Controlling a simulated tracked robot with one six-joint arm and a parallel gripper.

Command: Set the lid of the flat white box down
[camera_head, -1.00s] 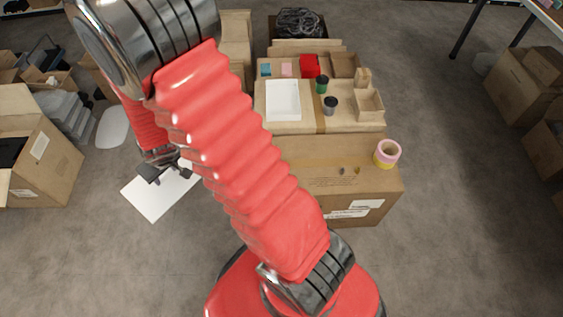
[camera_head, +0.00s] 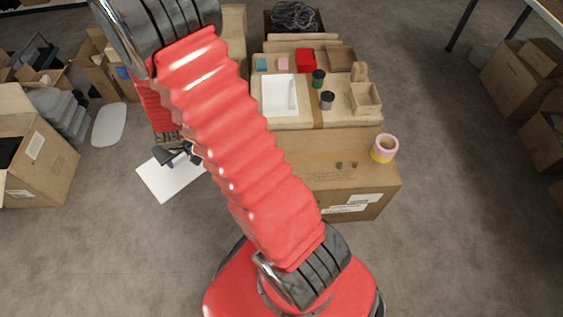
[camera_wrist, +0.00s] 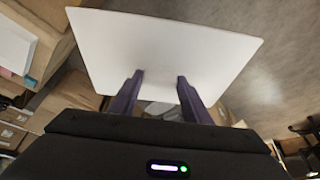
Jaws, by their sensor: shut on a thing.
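The lid (camera_head: 168,184) is a thin, flat white panel held over the floor, left of the big carton, in the head view. My gripper (camera_head: 180,157) is shut on its edge. In the wrist view the lid (camera_wrist: 170,45) reaches out beyond the fingertips of my gripper (camera_wrist: 160,76). The open flat white box (camera_head: 272,111) lies on the stacked cartons, apart from the lid. My arm hides the right side of the lid in the head view. Its exact height above the floor is hard to tell.
An open carton (camera_head: 45,165) stands left. Bare floor lies at lower left.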

